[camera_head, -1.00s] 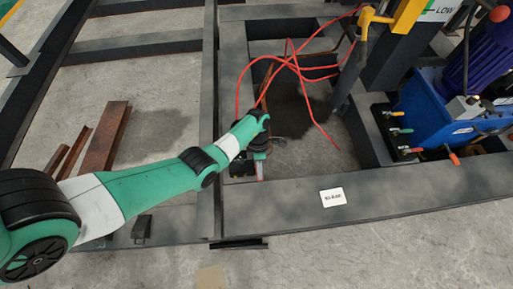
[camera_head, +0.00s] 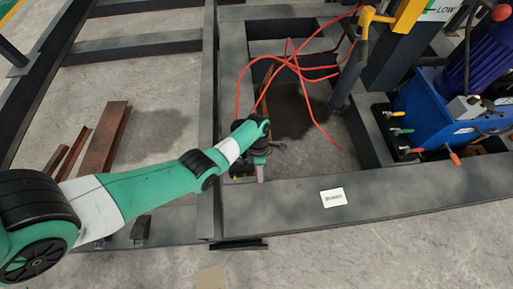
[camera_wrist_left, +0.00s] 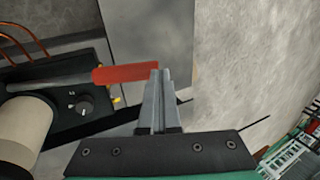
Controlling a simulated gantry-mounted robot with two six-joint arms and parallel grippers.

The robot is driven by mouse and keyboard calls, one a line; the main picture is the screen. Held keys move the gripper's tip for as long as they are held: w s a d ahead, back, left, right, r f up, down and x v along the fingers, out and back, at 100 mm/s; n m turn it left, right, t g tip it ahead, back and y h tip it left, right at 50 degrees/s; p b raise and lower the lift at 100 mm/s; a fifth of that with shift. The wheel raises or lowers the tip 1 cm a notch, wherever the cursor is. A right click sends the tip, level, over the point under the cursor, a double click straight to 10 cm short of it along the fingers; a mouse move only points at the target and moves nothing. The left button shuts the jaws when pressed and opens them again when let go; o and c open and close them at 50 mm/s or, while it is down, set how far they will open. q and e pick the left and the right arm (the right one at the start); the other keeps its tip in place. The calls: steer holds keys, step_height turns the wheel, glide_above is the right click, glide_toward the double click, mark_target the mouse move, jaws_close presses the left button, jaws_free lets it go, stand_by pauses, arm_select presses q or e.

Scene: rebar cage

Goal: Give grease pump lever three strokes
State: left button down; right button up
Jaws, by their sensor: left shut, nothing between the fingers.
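The grease pump lever has a red grip (camera_wrist_left: 124,74) lying nearly level in the left wrist view, beside the dark pump body (camera_wrist_left: 65,112) with its knob and pale cylinder. My left gripper (camera_wrist_left: 160,76) is shut and empty. Its fingertips are at the right end of the red grip; I cannot tell whether they touch it. My right gripper is not in view.
Dark steel frame beams (camera_head: 290,208) surround the pump. Red hoses (camera_head: 300,68) loop behind it. A blue power unit (camera_head: 437,112) with valve levers stands at the right. Rusty steel pieces (camera_head: 103,140) lie on the floor at the left.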

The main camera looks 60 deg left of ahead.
arm_select(q)
steer(key=shift+s+d+f, duration=0.1)
steer(key=shift+d+f, duration=0.05)
steer(key=shift+f, duration=0.3)
steer(key=shift+f+b, duration=0.3)
steer(key=shift+f, duration=0.05)
steer(key=shift+r, duration=0.3)
steer(key=shift+p+v, duration=0.7)
steer(key=shift+v, duration=0.5)
steer(key=shift+w+a+r+b, duration=0.35)
steer(key=shift+a+r+b, duration=0.3)
steer(key=shift+a, duration=0.1)
steer(key=a+v, duration=0.1)
steer(key=v, duration=0.7)
steer(key=shift+w, duration=0.15)
steer(key=shift+f, duration=0.2)
